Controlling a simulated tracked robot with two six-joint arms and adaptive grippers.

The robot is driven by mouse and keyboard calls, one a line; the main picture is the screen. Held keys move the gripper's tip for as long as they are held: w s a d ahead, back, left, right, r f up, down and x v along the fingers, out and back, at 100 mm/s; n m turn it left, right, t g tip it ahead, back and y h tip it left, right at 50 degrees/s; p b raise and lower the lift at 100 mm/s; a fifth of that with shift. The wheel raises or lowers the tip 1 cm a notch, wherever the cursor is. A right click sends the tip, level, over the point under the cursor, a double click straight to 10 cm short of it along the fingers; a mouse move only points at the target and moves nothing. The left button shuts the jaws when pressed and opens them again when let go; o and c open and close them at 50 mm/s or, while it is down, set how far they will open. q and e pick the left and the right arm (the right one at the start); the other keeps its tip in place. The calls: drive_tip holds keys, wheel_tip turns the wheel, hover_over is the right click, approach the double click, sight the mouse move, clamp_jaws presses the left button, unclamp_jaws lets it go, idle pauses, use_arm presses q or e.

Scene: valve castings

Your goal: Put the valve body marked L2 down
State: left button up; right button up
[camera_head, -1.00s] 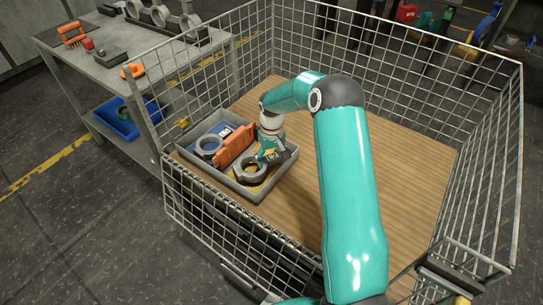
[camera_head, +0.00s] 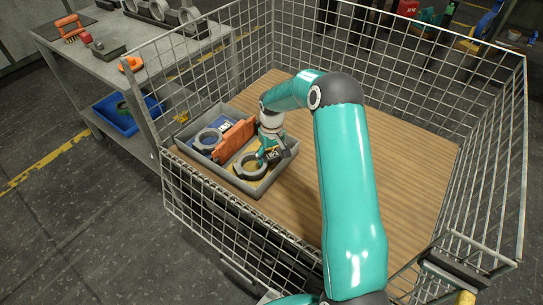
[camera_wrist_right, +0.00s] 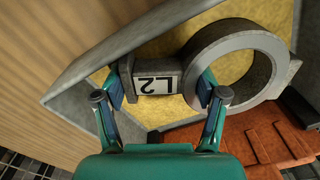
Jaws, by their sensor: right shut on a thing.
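The grey valve body marked L2 (camera_wrist_right: 193,62) has a thick ring and a short block with a white L2 label, which shows upside down in the right wrist view. My right gripper (camera_wrist_right: 160,97) is shut on that block, one finger on each side. In the head view the valve body (camera_head: 239,169) is inside the yellow-floored compartment of a grey tray (camera_head: 222,177). I cannot tell whether it touches the floor. My right gripper (camera_head: 267,157) reaches down over that compartment, partly hiding the block. My left gripper is not in view.
An orange divider (camera_head: 233,138) separates the compartment from a blue-floored one holding another grey ring casting (camera_head: 208,140). The tray sits in a wire-mesh cage (camera_head: 190,185) with a wooden floor (camera_head: 300,205), bare to the right. A grey workbench (camera_head: 150,50) stands beyond the left mesh.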

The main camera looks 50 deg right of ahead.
drive_tip(key=o, duration=1.9)
drive_tip(key=shift+r, duration=0.1)
drive_tip(key=shift+s+f, duration=0.1)
drive_tip(key=shift+f, duration=0.1)
wheel_tip(320, 180, up, 12)
drive_tip(key=shift+r, duration=0.1)
